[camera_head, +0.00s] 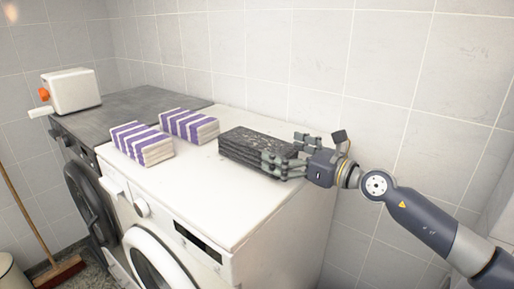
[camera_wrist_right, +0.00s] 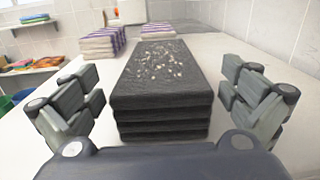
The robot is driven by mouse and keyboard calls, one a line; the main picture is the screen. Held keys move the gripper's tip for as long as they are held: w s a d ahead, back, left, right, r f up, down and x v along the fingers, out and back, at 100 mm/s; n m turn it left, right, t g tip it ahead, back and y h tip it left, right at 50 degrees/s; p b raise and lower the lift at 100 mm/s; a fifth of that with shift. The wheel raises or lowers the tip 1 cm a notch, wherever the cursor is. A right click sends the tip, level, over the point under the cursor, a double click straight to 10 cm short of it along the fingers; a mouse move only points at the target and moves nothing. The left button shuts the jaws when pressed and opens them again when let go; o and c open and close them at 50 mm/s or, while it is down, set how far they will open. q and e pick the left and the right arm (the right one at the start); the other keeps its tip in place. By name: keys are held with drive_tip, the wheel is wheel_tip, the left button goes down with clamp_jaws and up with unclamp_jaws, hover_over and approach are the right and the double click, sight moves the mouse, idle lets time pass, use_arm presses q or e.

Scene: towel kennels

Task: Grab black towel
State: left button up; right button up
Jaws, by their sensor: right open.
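A stack of folded black towels (camera_head: 252,145) lies on top of the white washing machine (camera_head: 222,189), toward its right end. Light specks dot its top. My right gripper (camera_head: 284,152) comes in from the right, with its fingers at the right end of the stack. In the right wrist view the black towel stack (camera_wrist_right: 160,85) sits centered between the two spread fingers of my right gripper (camera_wrist_right: 162,108), with a gap on each side. The fingers are open and hold nothing. My left gripper is not in view.
Two purple-and-white striped towel stacks (camera_head: 142,146) (camera_head: 189,126) lie to the left on the white machine. A dark machine (camera_head: 130,106) beside it bears a white box-like device (camera_head: 71,90). A tiled wall stands close behind. A broom (camera_head: 32,220) leans at the left.

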sight(269, 145)
drive_tip(key=p+x, duration=0.1)
drive_tip(key=x, duration=0.2)
drive_tip(key=shift+w+a, duration=0.45)
drive_tip(key=shift+a, duration=0.15)
drive_tip(key=c, duration=1.1)
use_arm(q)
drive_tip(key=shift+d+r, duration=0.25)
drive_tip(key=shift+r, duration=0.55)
